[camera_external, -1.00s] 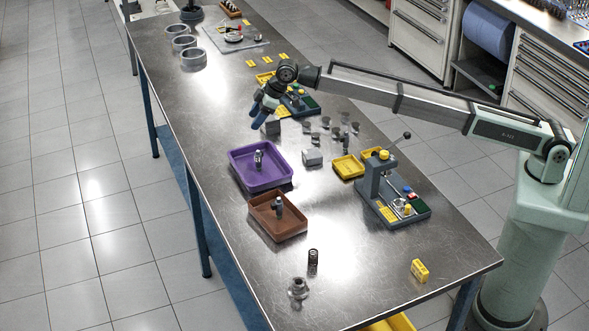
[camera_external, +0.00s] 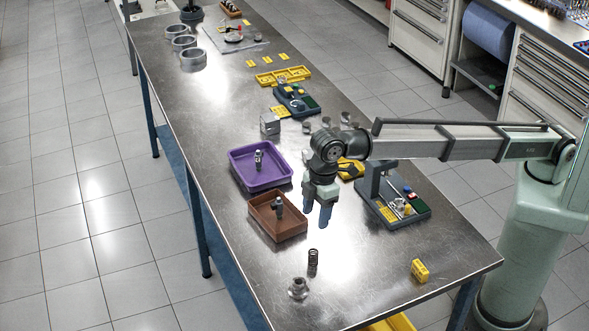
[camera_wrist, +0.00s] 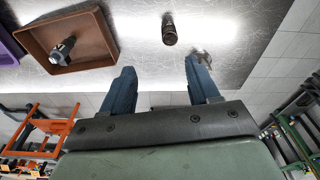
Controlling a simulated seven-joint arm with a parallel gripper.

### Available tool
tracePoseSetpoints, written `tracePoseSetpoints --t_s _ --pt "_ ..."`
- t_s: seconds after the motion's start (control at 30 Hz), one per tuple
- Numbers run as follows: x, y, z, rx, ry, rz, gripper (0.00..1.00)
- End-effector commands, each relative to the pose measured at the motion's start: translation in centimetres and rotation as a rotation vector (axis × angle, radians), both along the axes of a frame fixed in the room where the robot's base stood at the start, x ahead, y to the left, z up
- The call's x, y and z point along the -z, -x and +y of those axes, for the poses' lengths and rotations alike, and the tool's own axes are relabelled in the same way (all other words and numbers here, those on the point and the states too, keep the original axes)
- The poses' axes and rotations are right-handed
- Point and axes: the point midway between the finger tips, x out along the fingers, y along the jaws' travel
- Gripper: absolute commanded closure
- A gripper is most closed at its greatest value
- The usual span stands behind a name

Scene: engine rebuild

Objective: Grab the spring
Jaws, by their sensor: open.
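The spring (camera_external: 313,261) is a small dark coil standing upright on the steel table, right of the brown tray and near the front. In the wrist view the spring (camera_wrist: 169,29) shows beyond the fingertips, at the upper middle between their lines. My gripper (camera_external: 316,216) points down above the table, behind the spring and to the right of the brown tray. Its two blue fingers (camera_wrist: 160,80) are apart with nothing between them. The spring is clear of the fingers.
A grey metal part (camera_external: 298,288) stands close in front of the spring. The brown tray (camera_external: 262,232) and purple tray (camera_external: 238,175) each hold a small part. A press fixture (camera_external: 375,205) stands right, a yellow box (camera_external: 419,271) front right. Table around the spring is otherwise clear.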

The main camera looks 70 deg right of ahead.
Motion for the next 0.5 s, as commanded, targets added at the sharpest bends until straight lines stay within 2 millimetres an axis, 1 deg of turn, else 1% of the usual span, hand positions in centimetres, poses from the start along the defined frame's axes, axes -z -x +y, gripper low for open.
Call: tracePoseSetpoints --t_s 0.03,0.1,0.27,0.37,0.5 --pt "-0.1 0.8 0.6 -0.006 0.003 0.005 0.40" --pt "-0.1 1.5 1.0 -0.011 0.007 0.009 0.40" --pt "0.7 1.7 1.3 -0.012 0.009 0.012 0.40" --pt "1.9 1.6 1.4 -0.012 0.009 0.012 0.40" --pt "4.0 1.4 1.5 -0.012 0.009 0.012 0.40"
